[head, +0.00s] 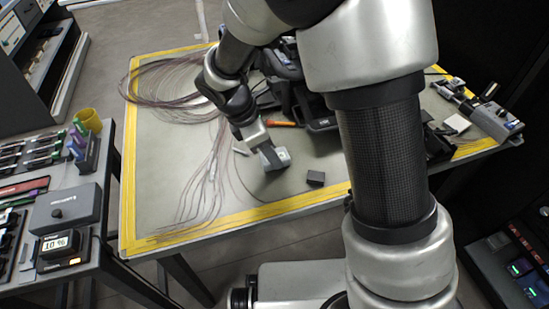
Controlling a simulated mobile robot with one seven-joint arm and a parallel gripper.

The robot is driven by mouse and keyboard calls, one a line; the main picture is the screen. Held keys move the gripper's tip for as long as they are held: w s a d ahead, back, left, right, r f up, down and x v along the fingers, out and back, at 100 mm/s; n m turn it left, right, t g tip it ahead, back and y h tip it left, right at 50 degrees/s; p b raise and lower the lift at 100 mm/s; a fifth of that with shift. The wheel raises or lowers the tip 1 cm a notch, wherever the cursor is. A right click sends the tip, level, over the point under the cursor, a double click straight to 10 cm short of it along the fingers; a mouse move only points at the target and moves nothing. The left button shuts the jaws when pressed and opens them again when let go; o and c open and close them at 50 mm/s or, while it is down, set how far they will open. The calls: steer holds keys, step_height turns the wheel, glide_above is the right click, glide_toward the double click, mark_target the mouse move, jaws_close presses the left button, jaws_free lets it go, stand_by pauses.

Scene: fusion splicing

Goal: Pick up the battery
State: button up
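A small dark block (316,178), which looks like the battery, lies alone on the grey mat near the front edge of the work table. My gripper (274,160) hangs low over the mat, a little to the left of this block and apart from it. A pale grey, box-like shape shows at the gripper's end. I cannot tell whether it is part of the gripper or a thing held. The fingers are too small to make out.
Loose fibre cables (172,90) spread over the left of the work table (165,238). An orange-handled tool (281,123) and black equipment stand behind my gripper. A side bench at left holds a charger with a 10 % display (58,244). A clamp device (495,120) sits at right.

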steer(key=shift+c, duration=1.2)
step_height(320, 180, up, 10)
steer(key=p, duration=0.3)
steer(key=shift+r, duration=0.1)
jaws_close()
steer(key=shift+w, duration=0.1)
